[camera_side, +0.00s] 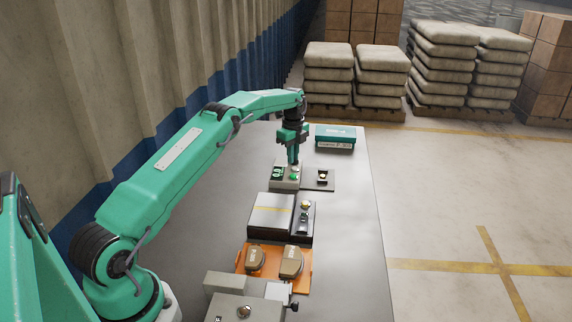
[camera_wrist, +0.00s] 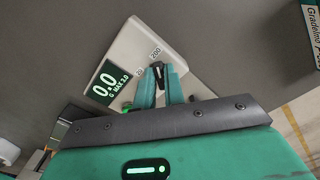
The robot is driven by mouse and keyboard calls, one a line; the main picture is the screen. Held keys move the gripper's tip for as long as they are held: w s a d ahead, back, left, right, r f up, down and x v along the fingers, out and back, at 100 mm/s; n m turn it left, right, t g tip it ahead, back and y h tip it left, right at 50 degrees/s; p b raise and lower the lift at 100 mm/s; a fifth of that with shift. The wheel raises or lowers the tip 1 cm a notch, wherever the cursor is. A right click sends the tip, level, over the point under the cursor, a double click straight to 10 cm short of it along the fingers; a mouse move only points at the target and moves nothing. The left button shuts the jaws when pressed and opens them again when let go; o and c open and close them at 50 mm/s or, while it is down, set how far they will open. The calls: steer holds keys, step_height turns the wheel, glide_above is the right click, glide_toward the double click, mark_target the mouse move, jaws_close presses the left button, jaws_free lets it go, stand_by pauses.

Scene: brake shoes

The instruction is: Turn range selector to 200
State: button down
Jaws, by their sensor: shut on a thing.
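The range selector (camera_wrist: 158,67) is a small dark knob on a pale grey meter (camera_wrist: 135,48). My gripper (camera_wrist: 160,76) is shut on this knob from above, one teal finger on each side, and the fingers hide part of it. The meter's green display reads 0.0 with "G MAX 3.0". The labels "20" (camera_wrist: 139,72) and "200" (camera_wrist: 155,52) are printed beside the knob. The knob's visible end lies near the "200" label; its exact pointing is hard to tell. In the side view the meter (camera_side: 284,184) sits under my gripper (camera_side: 293,161) at the table's far part.
A dark plate with a small part (camera_side: 322,177) lies right of the meter, and a teal box (camera_side: 335,138) stands behind. Nearer are a grey block (camera_side: 271,212), an orange tray (camera_side: 243,262) with two brown brake shoes and a grey fixture (camera_side: 235,304). The table's right side is clear.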

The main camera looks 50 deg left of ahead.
steer(key=c, duration=1.5)
jaws_free()
steer(key=shift+r, duration=0.15)
steer(key=shift+r, duration=3.75)
